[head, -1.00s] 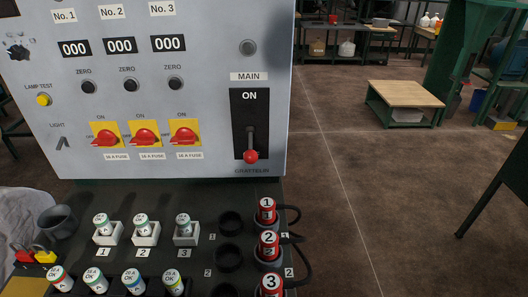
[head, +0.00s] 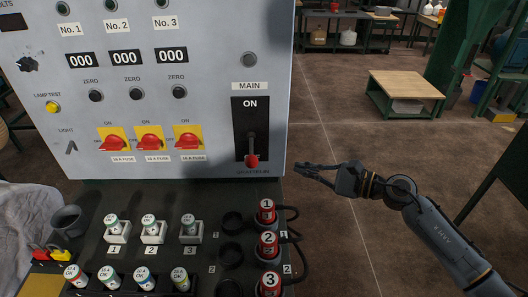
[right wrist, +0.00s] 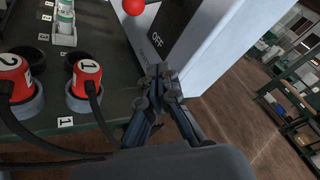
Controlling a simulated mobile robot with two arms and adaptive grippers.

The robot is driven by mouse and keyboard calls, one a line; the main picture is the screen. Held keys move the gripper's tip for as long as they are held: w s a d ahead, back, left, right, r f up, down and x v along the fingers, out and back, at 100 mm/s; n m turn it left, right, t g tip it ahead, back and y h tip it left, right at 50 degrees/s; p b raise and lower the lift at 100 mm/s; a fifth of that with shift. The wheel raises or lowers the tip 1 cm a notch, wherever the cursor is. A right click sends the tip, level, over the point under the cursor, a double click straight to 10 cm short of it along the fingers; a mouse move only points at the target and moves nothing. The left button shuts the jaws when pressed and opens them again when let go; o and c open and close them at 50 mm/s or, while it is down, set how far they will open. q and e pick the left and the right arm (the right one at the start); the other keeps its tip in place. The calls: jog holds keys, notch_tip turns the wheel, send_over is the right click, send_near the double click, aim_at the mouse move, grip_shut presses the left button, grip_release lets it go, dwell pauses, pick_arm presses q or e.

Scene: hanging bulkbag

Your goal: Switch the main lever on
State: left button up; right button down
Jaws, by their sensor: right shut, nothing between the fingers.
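The main lever (head: 252,150) is on the black plate under the MAIN label, at the right of the grey panel (head: 215,100). Its red knob points down at the plate's lower end, and ON is printed at the top. In the right wrist view the red knob (right wrist: 133,6) is at the top edge, near the word OFF. My right gripper (head: 299,171) is just right of the panel's edge, apart from the lever, pointing left. Its fingers (right wrist: 158,76) are closed together and empty. My left gripper is not in view.
Below the panel, a dark console holds several fuses (head: 112,224) and red numbered plugs (head: 266,212) with black cables, close below my right gripper. Three red switches (head: 150,142) sit left of the lever. A low wooden table (head: 405,85) stands behind on open floor.

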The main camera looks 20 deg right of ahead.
aim_at(251, 151)
jog(key=r+n, duration=0.1)
jog(key=n, duration=0.1)
jog(key=s+a+r+n+g, duration=0.1)
jog(key=s+a+r+n, duration=0.1)
jog(key=n, duration=0.1)
jog(key=shift+r+n+g, duration=0.3)
jog(key=shift+r+g, duration=0.1)
jog(key=shift+w+a, duration=0.1)
jog(key=shift+w, duration=0.05)
jog(key=shift+p+x, duration=2.55)
jog(key=shift+x, duration=2.4)
jog(key=shift+s+r+m+g+p, duration=0.3)
jog(key=shift+r+m+p, duration=0.15)
jog(key=shift+m+p, duration=0.2)
jog(key=r+m+g, duration=0.3)
jog(key=m+g, duration=0.1)
jog(key=m, duration=0.1)
jog(key=s+r+m+g, duration=0.1)
jog(key=r+m+g, duration=0.1)
jog(key=shift+a+r, duration=0.2)
jog(key=shift+r, duration=0.1)
